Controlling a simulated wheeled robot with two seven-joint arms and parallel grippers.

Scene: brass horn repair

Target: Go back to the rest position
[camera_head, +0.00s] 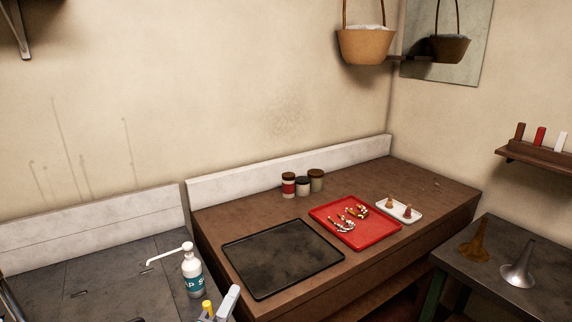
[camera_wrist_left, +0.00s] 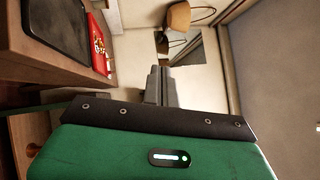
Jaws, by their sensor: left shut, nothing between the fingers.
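My left gripper (camera_wrist_left: 160,73) shows in the left wrist view as dark grey fingers beyond a black band and my green wrist housing. The fingers are together and empty. They point towards the far wall with the mirror, apart from the brown workbench (camera_wrist_left: 22,65), which shows along the left of this turned view. In the head view I cannot make out the left gripper clearly. My right gripper shows in neither view.
On the workbench (camera_head: 205,220) are a black tray (camera_head: 283,257), a red tray (camera_head: 357,237) with brass parts, a white tray (camera_head: 412,215) and jars (camera_head: 302,187). A soap bottle (camera_head: 192,278) stands left. A grey table (camera_head: 540,258) holds two horn bells. A basket (camera_head: 364,46) hangs above.

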